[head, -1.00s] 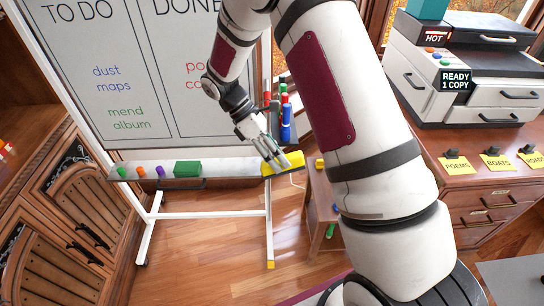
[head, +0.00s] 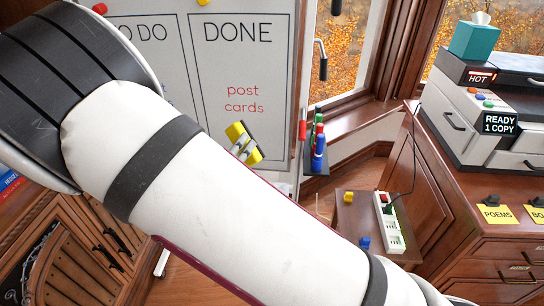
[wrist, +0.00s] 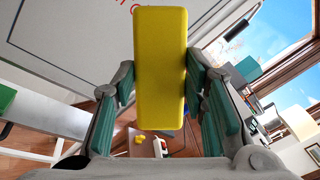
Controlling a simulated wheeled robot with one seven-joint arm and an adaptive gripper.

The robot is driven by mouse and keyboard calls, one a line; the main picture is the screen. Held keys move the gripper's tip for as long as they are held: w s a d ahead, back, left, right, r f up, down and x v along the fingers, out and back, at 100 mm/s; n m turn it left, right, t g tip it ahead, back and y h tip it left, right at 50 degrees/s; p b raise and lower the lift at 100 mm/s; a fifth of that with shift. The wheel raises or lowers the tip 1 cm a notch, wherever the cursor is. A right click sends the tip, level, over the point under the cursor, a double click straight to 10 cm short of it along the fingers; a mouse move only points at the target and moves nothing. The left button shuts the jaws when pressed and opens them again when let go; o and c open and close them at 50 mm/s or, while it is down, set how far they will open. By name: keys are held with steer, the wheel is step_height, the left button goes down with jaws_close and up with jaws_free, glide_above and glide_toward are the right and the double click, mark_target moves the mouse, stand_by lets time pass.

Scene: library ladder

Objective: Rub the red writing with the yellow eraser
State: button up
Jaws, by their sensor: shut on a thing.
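The red writing "post cards" (head: 243,98) is on the whiteboard (head: 282,60) under DONE, all its letters readable in the head view. Part of a red letter shows at the top of the wrist view (wrist: 137,8). My gripper (wrist: 160,100) is shut on the yellow eraser (wrist: 160,60), with a finger on either side. In the head view the eraser (head: 235,131) appears tilted, just below the word "cards". I cannot tell whether the eraser touches the board.
A holder with red, green and blue items (head: 317,155) stands by the board's right edge. A power strip (head: 390,225) lies on the low wooden table. The printer (head: 480,115) is on the right cabinet. My arm covers the board's lower left.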

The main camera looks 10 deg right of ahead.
steer(key=s+a+r+n+t+y, duration=0.1)
steer(key=a+n+t+y, duration=0.4)
steer(key=a, duration=0.8)
steer(key=n+y, duration=0.1)
steer(key=y, duration=0.2)
steer(key=shift+s+r+t, duration=0.25)
steer(key=shift+s+t, duration=0.05)
